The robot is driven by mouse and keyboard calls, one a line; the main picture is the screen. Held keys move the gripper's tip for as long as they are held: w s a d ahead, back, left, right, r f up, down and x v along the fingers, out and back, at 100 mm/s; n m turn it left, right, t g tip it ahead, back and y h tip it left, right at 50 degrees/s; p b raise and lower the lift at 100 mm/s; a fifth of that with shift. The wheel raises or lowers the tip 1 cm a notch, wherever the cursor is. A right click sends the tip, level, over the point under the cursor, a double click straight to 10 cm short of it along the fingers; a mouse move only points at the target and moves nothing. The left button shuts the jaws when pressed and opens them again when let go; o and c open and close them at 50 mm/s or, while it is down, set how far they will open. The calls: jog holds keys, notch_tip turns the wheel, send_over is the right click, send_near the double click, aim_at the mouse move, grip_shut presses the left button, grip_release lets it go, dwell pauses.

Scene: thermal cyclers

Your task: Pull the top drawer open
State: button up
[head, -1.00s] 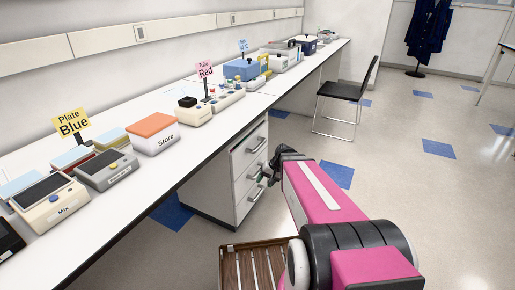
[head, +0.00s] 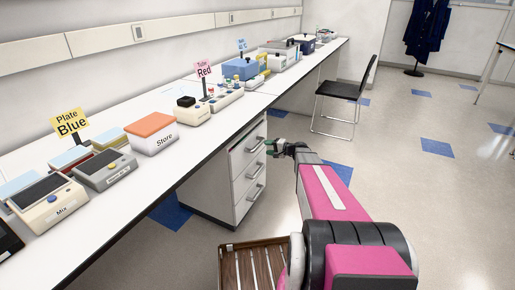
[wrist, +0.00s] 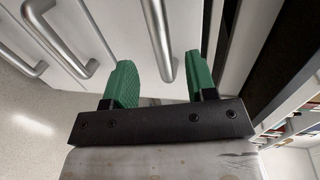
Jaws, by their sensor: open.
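The white drawer unit (head: 228,193) stands under the bench with three drawers and grey bar handles. The top drawer (head: 247,134) looks shut in the head view. Its handle (head: 255,145) also shows in the wrist view (wrist: 160,40), its near end between the two green fingers in the picture. My gripper (head: 272,147) is open and empty, at about the top handle's height. In the head view its fingertips are just right of that handle with a small gap. I cannot tell whether a finger touches it.
The middle handle (head: 255,169) and bottom handle (head: 256,192) sit below. The bench top (head: 215,137) overhangs the unit and carries several lab devices. A black chair (head: 343,90) stands farther back. The floor right of the drawers is clear apart from my arm.

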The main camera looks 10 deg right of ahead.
aim_at(258, 146)
jog(key=x, duration=0.7)
jog(key=shift+w+a, duration=0.1)
jog(key=shift+a, duration=0.05)
grip_shut()
